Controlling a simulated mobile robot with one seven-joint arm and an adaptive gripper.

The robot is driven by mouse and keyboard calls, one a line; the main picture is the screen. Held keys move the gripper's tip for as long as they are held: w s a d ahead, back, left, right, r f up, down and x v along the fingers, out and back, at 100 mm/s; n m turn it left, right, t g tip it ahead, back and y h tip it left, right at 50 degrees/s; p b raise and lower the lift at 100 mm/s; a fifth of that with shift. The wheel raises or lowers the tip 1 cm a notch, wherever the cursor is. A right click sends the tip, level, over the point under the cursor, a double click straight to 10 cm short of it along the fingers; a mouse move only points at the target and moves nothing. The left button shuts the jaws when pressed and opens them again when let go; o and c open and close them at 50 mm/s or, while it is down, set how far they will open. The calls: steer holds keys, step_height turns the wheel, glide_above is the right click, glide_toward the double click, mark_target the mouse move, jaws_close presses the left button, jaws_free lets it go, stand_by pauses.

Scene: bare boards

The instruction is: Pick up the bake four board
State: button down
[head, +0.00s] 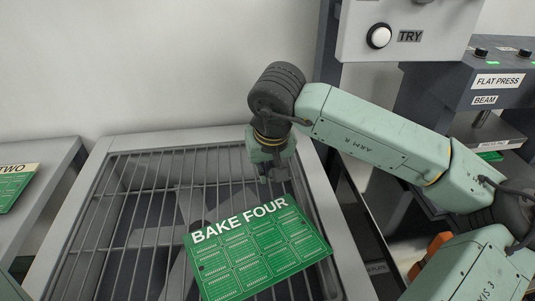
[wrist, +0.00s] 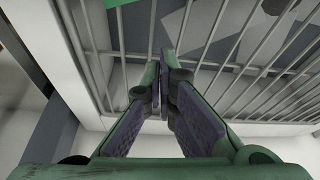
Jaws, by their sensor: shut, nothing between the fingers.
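My gripper (head: 272,178) is over the rack, just beyond the board's far edge. In the wrist view my gripper (wrist: 164,66) has its two fingertips together with nothing between them. A bit of green at the top left of the wrist view may be the board's edge. I cannot tell whether the fingertips touch the rack.
The wire rack (head: 128,172) has a raised grey frame around it. Another green board marked TWO (head: 14,186) lies on a surface at the left. A panel with a TRY button (head: 379,36) and a flat press (head: 497,82) stand at the right.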

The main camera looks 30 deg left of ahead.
mark_target(268, 192)
steer(key=shift+x, duration=0.9)
steer(key=shift+s+d+r+p, duration=0.2)
steer(key=shift+s+d+p, duration=0.5)
steer(key=shift+s+d, duration=0.25)
steer(key=shift+s+d+f, duration=0.1)
steer(key=shift+s+d, duration=0.35)
